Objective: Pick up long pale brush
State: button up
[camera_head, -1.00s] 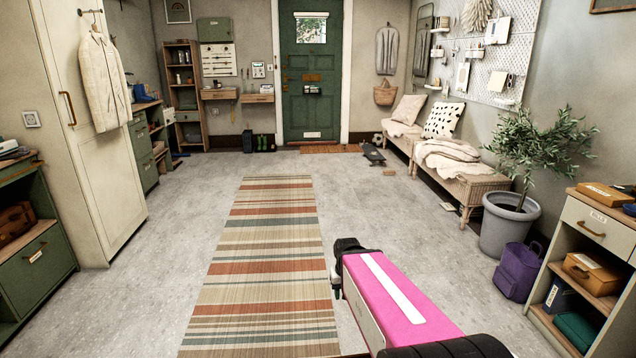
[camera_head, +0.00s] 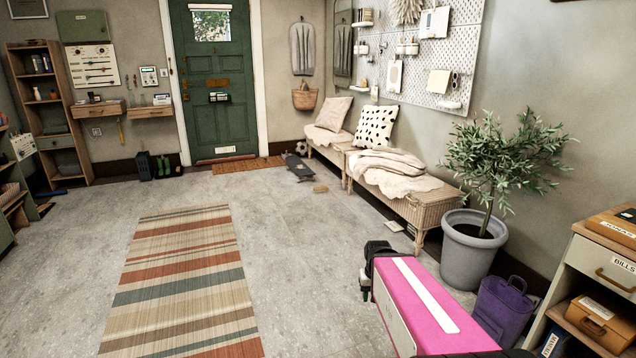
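I cannot make out a long pale brush for certain in this view. A small tan piece (camera_head: 320,188) lies on the floor in front of the benches, and a flat pale piece (camera_head: 394,225) lies by the near bench's foot; both are too small to name. My pink arm reaches in from the bottom right. At its far dark end is what appears to be my gripper (camera_head: 366,284), above the floor to the right of the striped rug. Its fingers are not clear, and I see nothing held in it.
A striped rug (camera_head: 184,268) lies left of centre, with clear grey floor around it. Wicker benches (camera_head: 432,205), a potted plant (camera_head: 474,257), a purple bag (camera_head: 503,310) and a drawer unit (camera_head: 596,262) line the right. A skateboard (camera_head: 297,167) lies near the green door (camera_head: 212,85).

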aim_at(321, 189)
jog(key=i, duration=1)
jog(key=i+u, duration=0.1)
jog(key=i, duration=0.9)
jog(key=i+l, duration=0.15)
jog(key=i, duration=0.8)
jog(key=i+l+u, duration=0.1)
jog(key=i, duration=0.9)
jog(key=i+j+z, duration=0.1)
jog(key=z, duration=0.5)
jog(key=i+j+z, duration=0.15)
jog(key=j, duration=0.15)
jog(key=i+j+z, duration=0.1)
jog(key=j, duration=0.2)
jog(key=i+j+z, duration=0.25)
jog(key=j, duration=0.4)
jog(key=i+j+z, duration=0.15)
jog(key=j, duration=0.2)
jog(key=i+j, duration=0.1)
jog(key=j, duration=0.3)
jog(key=i+j, duration=0.15)
jog(key=j, duration=0.3)
jog(key=i+j, duration=0.1)
jog(key=j, duration=0.3)
jog(key=i+j, duration=0.15)
jog(key=j, duration=0.3)
jog(key=i+j, duration=0.1)
jog(key=j, duration=0.3)
jog(key=i+z, duration=0.05)
